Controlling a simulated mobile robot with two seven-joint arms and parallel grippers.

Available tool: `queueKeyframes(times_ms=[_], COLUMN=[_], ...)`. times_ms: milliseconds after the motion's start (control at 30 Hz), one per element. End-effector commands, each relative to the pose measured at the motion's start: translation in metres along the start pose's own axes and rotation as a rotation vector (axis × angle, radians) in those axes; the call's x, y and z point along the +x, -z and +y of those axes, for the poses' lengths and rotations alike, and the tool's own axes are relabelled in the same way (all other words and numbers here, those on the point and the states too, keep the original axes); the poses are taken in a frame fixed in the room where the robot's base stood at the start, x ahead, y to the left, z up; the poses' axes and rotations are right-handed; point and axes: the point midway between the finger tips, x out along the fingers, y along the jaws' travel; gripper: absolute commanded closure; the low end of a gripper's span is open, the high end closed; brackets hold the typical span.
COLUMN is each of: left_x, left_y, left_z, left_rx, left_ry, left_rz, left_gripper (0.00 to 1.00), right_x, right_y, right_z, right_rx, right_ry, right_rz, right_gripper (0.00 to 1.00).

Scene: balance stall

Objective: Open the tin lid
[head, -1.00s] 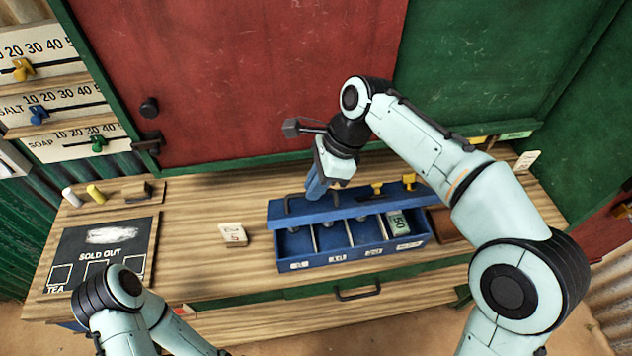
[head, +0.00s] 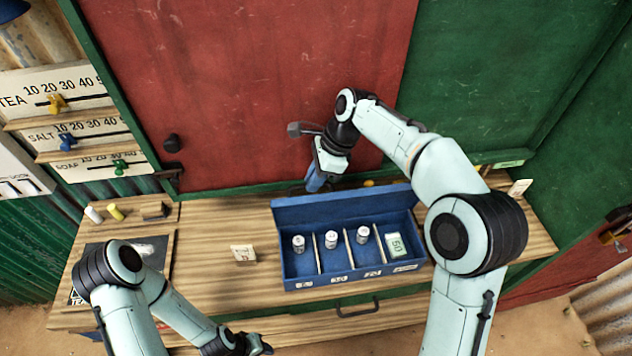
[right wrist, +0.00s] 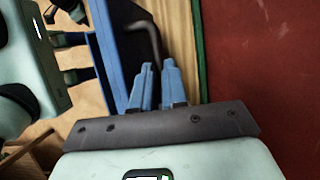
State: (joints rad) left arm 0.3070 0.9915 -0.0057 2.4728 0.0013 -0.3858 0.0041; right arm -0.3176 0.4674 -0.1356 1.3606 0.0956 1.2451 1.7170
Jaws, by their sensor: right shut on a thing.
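The blue tin (head: 355,277) stands on the wooden counter, open toward me. Its blue lid (head: 340,208) stands raised along the tin's back edge. Inside are dividers, several small white-topped cylinders and a green note marked 50 (head: 395,244). My right gripper (head: 313,185) is behind the lid at its left part. In the right wrist view its blue fingers (right wrist: 157,72) are close together at the lid's dark handle (right wrist: 152,38), shut on it; the exact contact is partly hidden. My left gripper (head: 245,346) is low at the front, away from the tin; its finger gap is unclear.
A small card (head: 243,254) stands left of the tin. A sold-out board (head: 150,262) lies at the counter's left, partly behind my left arm. The red door (head: 250,90) rises close behind my right gripper. A drawer handle (head: 358,309) is below the tin.

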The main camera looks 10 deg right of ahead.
Motion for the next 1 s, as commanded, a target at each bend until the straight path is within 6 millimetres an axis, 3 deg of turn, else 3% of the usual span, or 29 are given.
queueKeyframes(times_ms=[633, 700, 733, 1000], left_x=[0.0001, 0.0001, 0.0001, -0.0002], left_y=[-0.0004, -0.0004, -0.0004, 0.0000], left_z=[-0.0002, -0.0002, -0.0002, 0.0001], left_rx=[0.000, 0.000, 0.000, 0.000], left_ry=[0.000, 0.000, 0.000, 0.000], left_rz=[-0.001, -0.001, -0.001, 0.000], left_gripper=[0.57, 0.57, 0.57, 0.57], right_x=[0.0054, 0.0053, 0.0052, 0.0029], right_y=[0.0031, 0.0031, 0.0030, 0.0015], right_z=[-0.0072, -0.0072, -0.0072, -0.0078], right_rx=[0.001, 0.001, 0.001, 0.001], right_ry=[-0.010, -0.010, -0.010, -0.005], right_rz=[0.004, 0.004, 0.004, 0.001], right_gripper=[1.00, 0.68, 0.62, 0.62])
